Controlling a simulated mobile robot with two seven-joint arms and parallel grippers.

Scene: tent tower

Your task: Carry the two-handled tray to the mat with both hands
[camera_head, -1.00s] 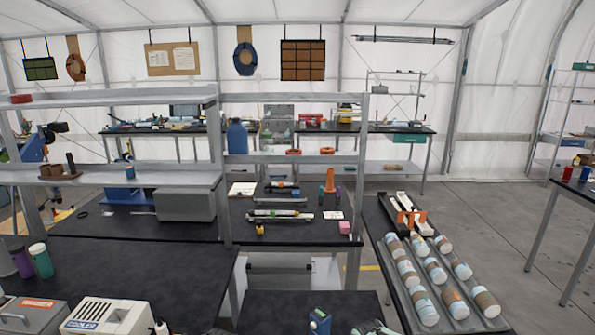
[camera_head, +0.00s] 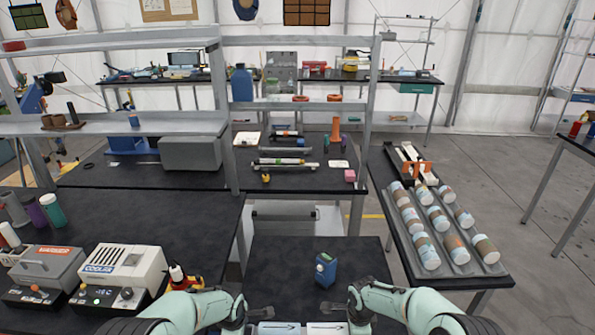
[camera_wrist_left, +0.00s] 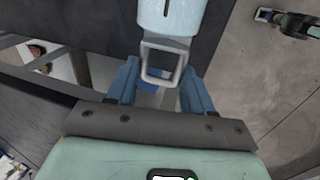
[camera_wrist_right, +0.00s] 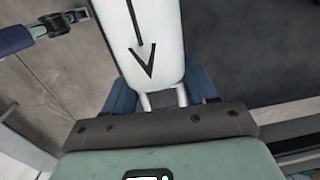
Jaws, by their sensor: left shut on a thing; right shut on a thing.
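The tray (camera_head: 318,329) shows only as a pale strip at the bottom edge of the head view, between my two hands; most of it is out of frame. My left gripper (camera_wrist_left: 158,88) is shut on a grey loop handle (camera_wrist_left: 147,62) beside a pale blue part of the tray (camera_wrist_left: 172,14). My right gripper (camera_wrist_right: 162,92) is shut on a grey handle (camera_wrist_right: 181,95) at a white part of the tray (camera_wrist_right: 150,40) marked with a black arrow. I cannot pick out the mat in any view.
A dark table (camera_head: 275,262) ahead carries a small blue bottle (camera_head: 325,270). A cooler (camera_head: 122,275) stands on the left bench. Several jars lie in a grey rack (camera_head: 470,262) on the right table. Open floor (camera_head: 490,180) lies farther right.

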